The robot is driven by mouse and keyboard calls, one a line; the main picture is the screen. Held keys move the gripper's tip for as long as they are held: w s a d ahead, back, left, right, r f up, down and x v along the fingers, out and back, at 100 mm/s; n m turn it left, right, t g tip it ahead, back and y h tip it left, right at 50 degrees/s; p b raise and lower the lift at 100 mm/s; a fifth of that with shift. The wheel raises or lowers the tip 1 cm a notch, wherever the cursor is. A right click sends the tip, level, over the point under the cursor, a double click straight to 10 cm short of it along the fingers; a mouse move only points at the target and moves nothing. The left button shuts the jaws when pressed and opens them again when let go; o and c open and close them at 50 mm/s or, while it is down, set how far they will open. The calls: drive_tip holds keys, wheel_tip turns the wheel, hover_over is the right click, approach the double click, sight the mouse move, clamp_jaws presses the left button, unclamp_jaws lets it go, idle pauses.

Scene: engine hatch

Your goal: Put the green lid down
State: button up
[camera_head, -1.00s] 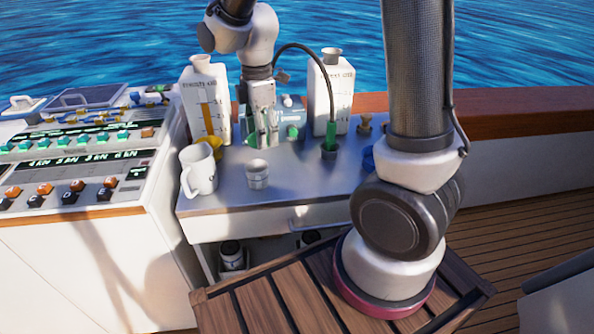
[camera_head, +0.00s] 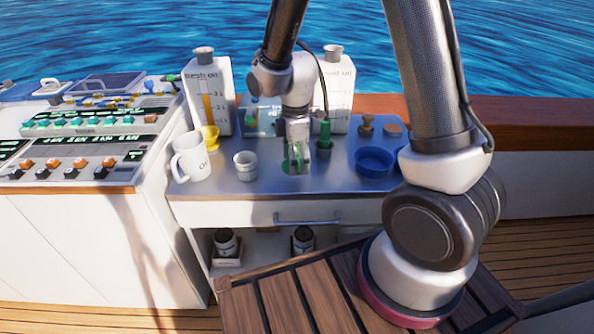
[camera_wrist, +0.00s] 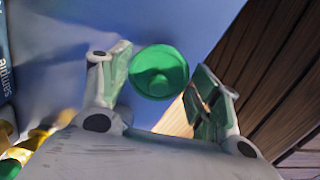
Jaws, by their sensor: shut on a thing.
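The round green lid (camera_wrist: 158,72) shows in the wrist view between the two fingertips, its domed top facing the camera. My gripper (camera_wrist: 164,82) is shut on it; in the head view my gripper (camera_head: 297,160) points down over the front middle of the metal worktop (camera_head: 240,196). There the fingers mostly hide the lid, and I cannot tell whether it touches the worktop. The wrist view shows the worktop surface behind the lid.
Left of my gripper stand a small grey cup (camera_head: 246,166) and a white mug (camera_head: 190,157). A blue bowl (camera_head: 374,161) lies to the right. The worktop's front edge is close.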

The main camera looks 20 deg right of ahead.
sight(295, 178)
drive_tip(key=shift+f, duration=1.95)
drive_tip(key=o, duration=0.7)
drive_tip(key=shift+f, duration=0.1)
